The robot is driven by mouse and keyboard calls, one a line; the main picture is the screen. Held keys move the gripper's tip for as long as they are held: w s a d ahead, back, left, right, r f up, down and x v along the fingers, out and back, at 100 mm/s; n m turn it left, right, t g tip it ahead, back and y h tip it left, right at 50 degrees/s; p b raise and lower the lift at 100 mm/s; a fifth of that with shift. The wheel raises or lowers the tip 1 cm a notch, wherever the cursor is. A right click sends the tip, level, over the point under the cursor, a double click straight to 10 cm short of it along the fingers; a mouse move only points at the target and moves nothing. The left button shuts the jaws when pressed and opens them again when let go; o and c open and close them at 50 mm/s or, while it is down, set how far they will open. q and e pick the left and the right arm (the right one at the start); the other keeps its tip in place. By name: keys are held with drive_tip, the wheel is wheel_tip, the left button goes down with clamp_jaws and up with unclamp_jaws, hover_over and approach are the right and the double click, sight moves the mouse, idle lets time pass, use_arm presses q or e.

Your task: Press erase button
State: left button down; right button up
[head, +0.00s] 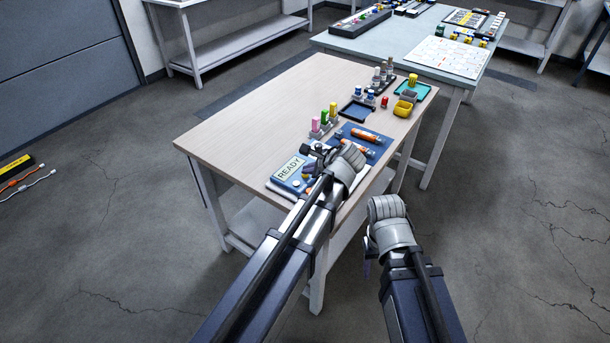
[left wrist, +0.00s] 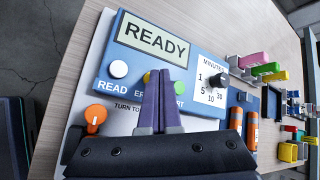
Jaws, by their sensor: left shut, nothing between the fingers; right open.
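The blue panel (left wrist: 195,65) shows a display (left wrist: 153,42) that reads READY. A white button (left wrist: 118,69) sits above the word READ. A yellow button (left wrist: 147,77) sits above a label starting with ER, mostly hidden behind my left gripper's purple fingers. A green button (left wrist: 180,88) sits to their right, above a label ending in RT. My left gripper (left wrist: 158,73) is shut and empty, its tips over the yellow button; I cannot tell if they touch. In the head view, the panel (head: 283,181) lies at the table's near edge. My right gripper (head: 367,268) is open, off the table's edge.
An orange knob (left wrist: 96,114) is at the panel's lower left and a minutes dial (left wrist: 219,80) at its right. The table's left half (head: 250,120) is clear.

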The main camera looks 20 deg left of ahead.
sight(308, 178)
use_arm(q)
drive_tip(key=shift+f, duration=0.15)
idle(0.4)
drive_tip(key=shift+r+p, duration=0.7)
drive_tip(key=shift+r, duration=0.1)
wheel_tip(308, 178, up, 5)
drive_tip(key=p, duration=0.5)
idle(0.6)
